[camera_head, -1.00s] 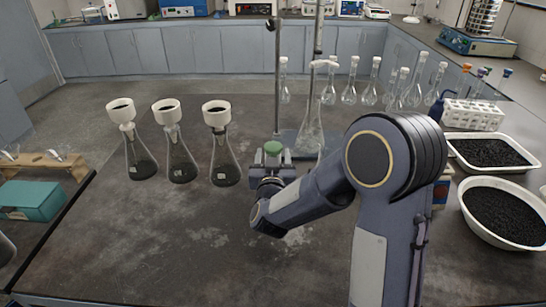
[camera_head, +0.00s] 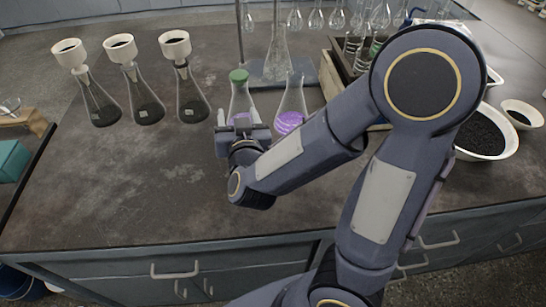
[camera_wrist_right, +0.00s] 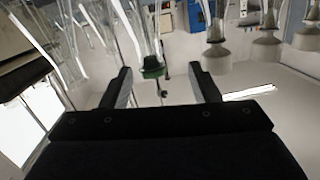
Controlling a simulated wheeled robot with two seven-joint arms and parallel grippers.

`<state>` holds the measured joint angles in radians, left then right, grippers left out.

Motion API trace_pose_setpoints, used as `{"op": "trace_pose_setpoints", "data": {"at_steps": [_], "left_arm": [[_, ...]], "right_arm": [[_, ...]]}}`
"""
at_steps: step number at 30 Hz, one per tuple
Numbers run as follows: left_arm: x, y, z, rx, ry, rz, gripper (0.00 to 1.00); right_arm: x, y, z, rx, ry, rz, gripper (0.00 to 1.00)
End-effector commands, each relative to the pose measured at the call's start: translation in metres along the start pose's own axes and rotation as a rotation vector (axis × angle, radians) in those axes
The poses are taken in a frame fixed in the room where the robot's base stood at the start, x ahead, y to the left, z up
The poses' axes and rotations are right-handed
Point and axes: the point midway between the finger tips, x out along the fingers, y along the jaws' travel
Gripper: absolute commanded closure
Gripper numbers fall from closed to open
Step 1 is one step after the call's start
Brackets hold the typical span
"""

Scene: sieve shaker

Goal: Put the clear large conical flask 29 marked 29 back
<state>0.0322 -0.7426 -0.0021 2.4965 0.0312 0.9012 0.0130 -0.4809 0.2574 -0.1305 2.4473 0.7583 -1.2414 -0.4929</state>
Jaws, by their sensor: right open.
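A conical flask with a green stopper (camera_head: 238,76) and purple liquid in its base stands on the dark bench, partly hidden by my right gripper (camera_head: 243,132). In the right wrist view the green stopper (camera_wrist_right: 152,68) shows between and beyond the two spread fingers (camera_wrist_right: 162,82), which hold nothing. A second conical flask (camera_head: 290,112) with purple liquid stands just right of it. A clear, empty-looking conical flask (camera_head: 278,58) stands behind on the stand's base plate. I cannot read the number 29 on any flask. My left gripper is not in view.
Three conical flasks with white funnels (camera_head: 143,105) stand at the left. A stand rod (camera_head: 240,30) rises behind the green stopper. A wooden box (camera_head: 330,78) with bottles and a white bowl (camera_head: 490,150) of dark grains are at the right. The front left bench is clear.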

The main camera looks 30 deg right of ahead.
Motion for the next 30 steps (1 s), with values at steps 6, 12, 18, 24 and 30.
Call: {"op": "trace_pose_setpoints", "data": {"at_steps": [6, 12, 18, 24, 30], "left_arm": [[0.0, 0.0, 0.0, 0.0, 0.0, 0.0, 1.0], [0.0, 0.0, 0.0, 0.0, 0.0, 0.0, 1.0], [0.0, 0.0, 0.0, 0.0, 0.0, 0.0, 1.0], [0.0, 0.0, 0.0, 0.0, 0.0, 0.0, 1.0], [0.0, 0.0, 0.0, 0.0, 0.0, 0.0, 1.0]], "right_arm": [[-0.015, -0.013, -0.003, 0.195, -0.238, -0.26, 0.44], [-0.061, -0.012, 0.001, 0.238, -0.477, -0.456, 0.44], [-0.126, 0.016, 0.018, 0.178, -0.737, -0.524, 0.44], [-0.181, 0.055, 0.041, 0.102, -0.959, -0.464, 0.44], [-0.205, 0.074, 0.05, 0.071, -1.056, -0.414, 0.44]]}}
